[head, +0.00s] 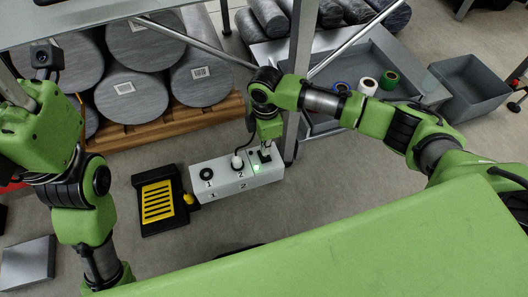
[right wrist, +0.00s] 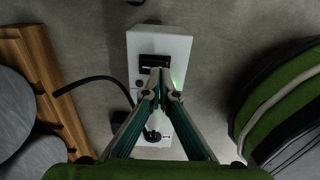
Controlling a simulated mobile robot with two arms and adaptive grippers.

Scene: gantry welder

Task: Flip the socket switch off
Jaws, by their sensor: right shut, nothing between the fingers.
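The white socket box (head: 235,180) lies on the floor in the middle of the head view, with sockets marked 1 and 2. A plug (head: 237,162) with a black cable sits in socket 2. A green light (head: 256,168) glows near the box's right end. The dark switch (right wrist: 154,66) shows at the far end of the box in the right wrist view, just beyond my fingertips. My right gripper (right wrist: 161,73) is shut and empty, pointing down over the switch end; contact cannot be told. My left gripper's fingers are not visible, only the left arm.
A black and yellow pedal-like unit (head: 157,201) lies left of the box. A wooden pallet (head: 165,127) with large grey drums stands behind. A grey post (head: 299,85) rises close to my right arm. A grey tray (head: 340,122) with tape rolls is behind it.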

